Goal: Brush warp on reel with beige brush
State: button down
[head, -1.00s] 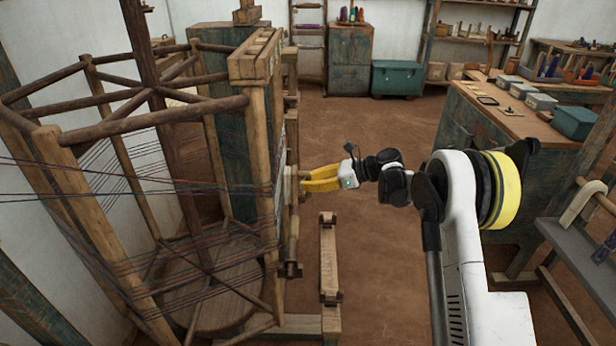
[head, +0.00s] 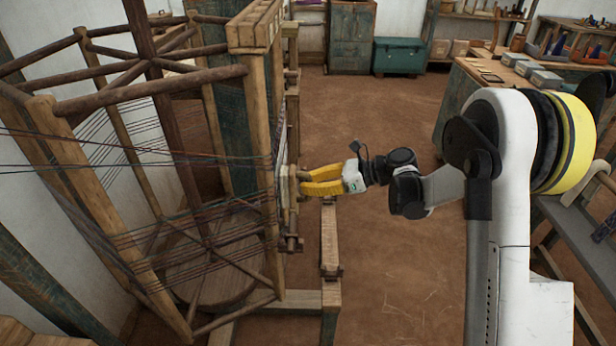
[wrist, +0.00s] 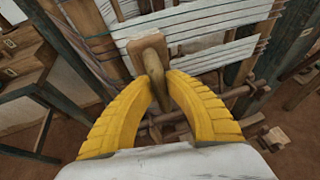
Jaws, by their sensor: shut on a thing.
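My gripper (head: 304,181), with yellow fingers, is shut on the handle of the beige brush (head: 287,186). In the wrist view, the brush (wrist: 147,52) has a wooden block and a rounded handle between the fingertips (wrist: 159,85). The brush faces pale warp threads (wrist: 205,22) stretched across a wooden frame. Its bristles are hidden, and I cannot tell whether they touch the threads. In the head view, the large wooden reel (head: 150,92) stands at the left with dark and reddish threads (head: 120,150) across it. My gripper is at the reel's right side.
A wooden beam (head: 329,240) lies low beneath my gripper. A wooden bench with boxes (head: 498,80) stands at the right. A green chest (head: 397,56) is at the back. Brown floor (head: 400,260) is open between the reel and the bench.

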jog(key=w+r+p, duration=0.5)
jog(key=w+r, duration=0.2)
jog(key=w, duration=0.4)
jog(key=w+r+p, duration=0.5)
jog(key=w+r, duration=0.2)
jog(key=w, duration=0.5)
jog(key=s+b, duration=0.4)
jog(key=s, duration=2.2)
jog(key=w+p, duration=0.3)
jog(key=w, duration=2.2)
jog(key=shift+w+d+f, duration=0.2)
jog(key=shift+w+d, duration=0.05)
jog(key=shift+d, duration=0.1)
